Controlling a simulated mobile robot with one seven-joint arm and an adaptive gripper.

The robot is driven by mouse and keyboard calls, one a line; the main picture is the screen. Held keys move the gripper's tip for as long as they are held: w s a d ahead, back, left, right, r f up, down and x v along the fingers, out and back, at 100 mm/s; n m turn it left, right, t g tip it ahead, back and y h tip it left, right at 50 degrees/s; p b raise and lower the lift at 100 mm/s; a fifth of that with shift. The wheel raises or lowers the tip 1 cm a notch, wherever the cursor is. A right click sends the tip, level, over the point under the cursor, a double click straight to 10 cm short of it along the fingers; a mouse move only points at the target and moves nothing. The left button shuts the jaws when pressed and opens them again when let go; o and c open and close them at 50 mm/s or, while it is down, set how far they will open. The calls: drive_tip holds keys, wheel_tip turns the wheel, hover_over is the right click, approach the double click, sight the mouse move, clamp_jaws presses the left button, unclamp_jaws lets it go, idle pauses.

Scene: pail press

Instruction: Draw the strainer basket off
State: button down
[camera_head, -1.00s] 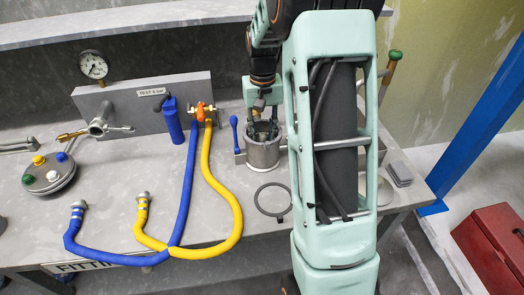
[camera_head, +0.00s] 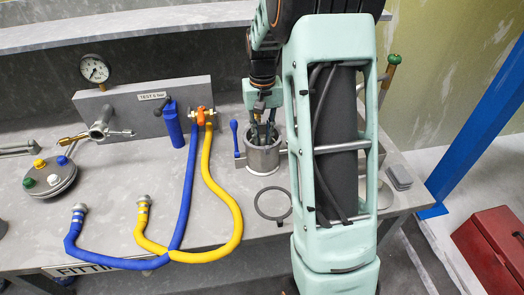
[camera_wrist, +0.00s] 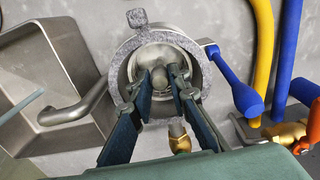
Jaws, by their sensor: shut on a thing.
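The grey metal housing (camera_head: 263,158) stands open-topped on the bench, with a blue-handled lever (camera_head: 235,138) at its left. My gripper (camera_head: 263,138) points down into its mouth. In the wrist view, my gripper (camera_wrist: 163,82) has both dark fingers closed around the knob-like centre of the strainer basket (camera_wrist: 159,73). The basket sits inside the housing (camera_wrist: 122,75), below its rim. Its lower part is hidden by the housing and my fingers.
A flat ring (camera_head: 259,206) with a tab lies in front of the housing. Blue (camera_head: 188,190) and yellow (camera_head: 207,165) hoses lie to the left. A round lid (camera_head: 51,190) with coloured knobs lies at far left. A gauge (camera_head: 95,68) stands behind.

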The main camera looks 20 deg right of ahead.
drive_tip(key=shift+r, duration=0.1)
wheel_tip(320, 180, up, 13)
drive_tip(key=p, duration=0.9)
idle(0.3)
